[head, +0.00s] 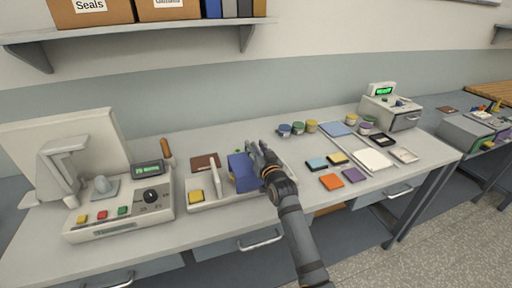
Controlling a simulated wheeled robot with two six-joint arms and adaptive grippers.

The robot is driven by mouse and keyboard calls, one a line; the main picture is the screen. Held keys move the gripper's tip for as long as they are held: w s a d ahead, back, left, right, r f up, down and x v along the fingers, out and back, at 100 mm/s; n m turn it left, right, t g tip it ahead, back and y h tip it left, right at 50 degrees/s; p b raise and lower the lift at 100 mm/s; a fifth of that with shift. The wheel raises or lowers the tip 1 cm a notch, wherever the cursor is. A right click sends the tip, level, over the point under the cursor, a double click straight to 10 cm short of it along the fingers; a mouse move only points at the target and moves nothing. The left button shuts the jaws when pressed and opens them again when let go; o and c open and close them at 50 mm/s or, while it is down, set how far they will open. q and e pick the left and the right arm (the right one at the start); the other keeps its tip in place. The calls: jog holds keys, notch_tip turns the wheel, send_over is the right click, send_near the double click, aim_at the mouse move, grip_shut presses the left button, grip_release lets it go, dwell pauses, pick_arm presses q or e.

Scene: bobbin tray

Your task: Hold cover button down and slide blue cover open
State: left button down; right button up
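The blue cover (241,176) sits on a light tray (225,197) near the middle of the bench. A small yellow button (196,196) is at the tray's left front, with an upright white lever-like part (214,176) between it and the cover. It may be the cover button; no label shows. My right gripper (260,153) is at the right rear edge of the blue cover, close to it or touching. The fingers are small and partly merge with the cover, so their opening is unclear. My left gripper is out of view. Nothing visible presses the yellow button.
A control box (120,222) with coloured buttons, a knob and a display stands to the left, beside a grey press-like machine (62,165). Several jars (298,128) and coloured tiles (331,181) lie to the right. The bench front (230,225) is clear.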

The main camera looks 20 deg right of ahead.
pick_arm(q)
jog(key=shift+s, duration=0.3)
pick_arm(e)
grip_shut()
pick_arm(q)
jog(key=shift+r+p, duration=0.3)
jog(key=shift+p, duration=0.05)
pick_arm(e)
jog(key=d, duration=0.7)
jog(key=shift+d, duration=0.3)
grip_release()
jog(key=shift+w, duration=0.1)
